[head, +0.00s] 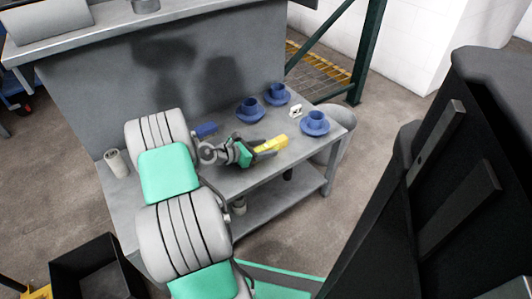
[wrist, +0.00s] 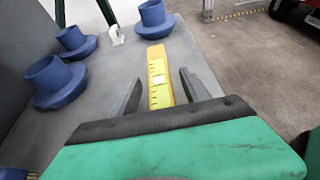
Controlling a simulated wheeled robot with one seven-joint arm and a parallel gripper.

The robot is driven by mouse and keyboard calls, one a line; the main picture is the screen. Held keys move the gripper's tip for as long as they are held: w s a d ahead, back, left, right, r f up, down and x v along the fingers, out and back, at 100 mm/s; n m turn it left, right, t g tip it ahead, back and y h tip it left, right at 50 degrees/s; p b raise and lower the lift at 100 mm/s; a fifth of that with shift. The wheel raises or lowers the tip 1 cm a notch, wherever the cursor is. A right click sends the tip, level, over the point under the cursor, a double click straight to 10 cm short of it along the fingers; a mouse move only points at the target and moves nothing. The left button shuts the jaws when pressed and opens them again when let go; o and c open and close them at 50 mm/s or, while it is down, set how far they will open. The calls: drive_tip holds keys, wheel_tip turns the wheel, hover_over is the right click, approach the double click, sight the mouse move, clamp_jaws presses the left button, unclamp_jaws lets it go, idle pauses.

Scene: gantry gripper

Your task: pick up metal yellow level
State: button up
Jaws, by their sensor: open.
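The yellow level (head: 271,143) lies on the grey workbench (head: 225,180), near its front edge. In the wrist view the level (wrist: 157,72) runs away from me, between the two fingers of my gripper (wrist: 160,90). The near end of the level is hidden behind the gripper's body. My gripper (head: 256,147) is open in the head view, with its fingers at the near end of the level. There is a gap between each finger and the level. I cannot tell how high the fingers are above the bench top.
Blue cups on saucers stand beyond the level: one at the back (head: 277,93), one at left (head: 250,108), one at right (head: 315,122). A small white object (head: 296,111) sits among them. A blue item (head: 205,130) lies behind my arm. A white cylinder (head: 116,162) stands at the bench's left end.

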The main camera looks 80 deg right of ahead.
clamp_jaws()
idle(0.5)
drive_tip(key=shift+r, duration=0.1)
